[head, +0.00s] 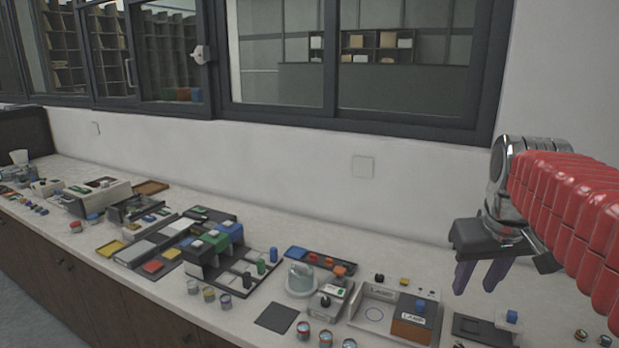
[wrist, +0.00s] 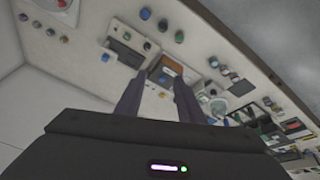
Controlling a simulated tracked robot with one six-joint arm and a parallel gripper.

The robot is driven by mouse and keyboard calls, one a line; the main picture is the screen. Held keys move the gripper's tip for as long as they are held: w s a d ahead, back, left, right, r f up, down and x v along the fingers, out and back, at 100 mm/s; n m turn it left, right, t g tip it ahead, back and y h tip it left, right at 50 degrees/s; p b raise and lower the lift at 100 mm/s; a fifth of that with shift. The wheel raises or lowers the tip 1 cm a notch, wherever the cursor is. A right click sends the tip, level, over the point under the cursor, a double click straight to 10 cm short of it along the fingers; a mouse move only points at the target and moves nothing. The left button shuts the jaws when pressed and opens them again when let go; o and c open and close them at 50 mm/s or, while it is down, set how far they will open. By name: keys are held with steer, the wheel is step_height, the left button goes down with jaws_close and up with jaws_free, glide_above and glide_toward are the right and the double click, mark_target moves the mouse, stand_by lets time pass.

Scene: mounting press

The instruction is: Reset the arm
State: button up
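My gripper (head: 480,274) hangs at the right of the head view, above the right part of the counter and in front of the white wall. Its two dark fingers point down and stand apart with a gap between them. In the wrist view my gripper (wrist: 160,98) shows both fingers spread, with nothing held between them. My red-sleeved arm reaches in from the right edge of the head view.
The long counter (head: 262,255) is crowded with small devices. A window (head: 290,55) fills the wall behind. The air around the gripper looks clear.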

steer(key=s+a+f+t+y, duration=0.1)
steer(key=s+a+f, duration=1)
steer(key=s+a, duration=0.2)
steer(key=shift+s+a+f+t, duration=0.3)
steer(key=shift+s+t, duration=0.1)
steer(key=shift+s, duration=0.25)
steer(key=shift+d, duration=0.1)
steer(key=shift+c, duration=0.5)
